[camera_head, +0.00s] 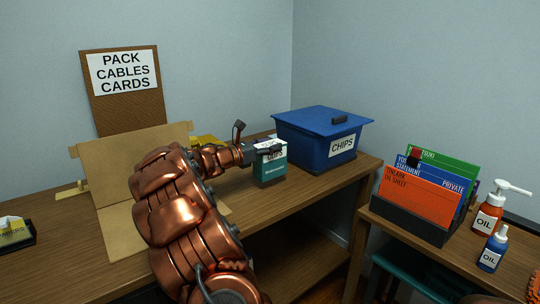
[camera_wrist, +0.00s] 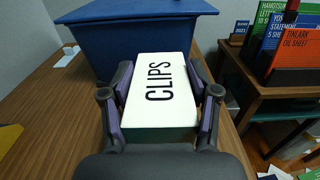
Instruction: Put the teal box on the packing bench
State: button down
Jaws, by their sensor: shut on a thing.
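The teal box (camera_head: 271,169) has a white upper part lettered "CLIPS" and stands upright at the wooden packing bench (camera_head: 290,206), in front of the blue chips bin. In the wrist view, the white top of the box (camera_wrist: 160,88) faces the camera between the fingers. My gripper (camera_head: 262,150) is shut on the box, with one finger on each side; it also shows in the wrist view (camera_wrist: 160,105). The box's underside is hidden, so I cannot tell whether it touches the bench top.
The blue lidded bin (camera_head: 318,138) labelled "CHIPS" stands right behind the box. An open cardboard carton (camera_head: 122,165) lies left of my arm. The bench's front strip is bare.

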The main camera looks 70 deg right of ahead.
jog(key=shift+w+d+f, duration=0.1)
jog(key=shift+w+d, duration=0.1)
jog(key=shift+d, duration=0.45)
jog(key=shift+w+d+f, duration=0.1)
jog(key=shift+w+d, duration=0.05)
jog(key=shift+d, duration=0.45)
jog(key=shift+f+b, duration=0.8)
jog(key=shift+f, duration=0.85)
jog(key=shift+c, duration=1)
grip_release()
jog(key=shift+f, duration=0.15)
jog(key=p+v, duration=0.2)
jog(key=v, duration=1)
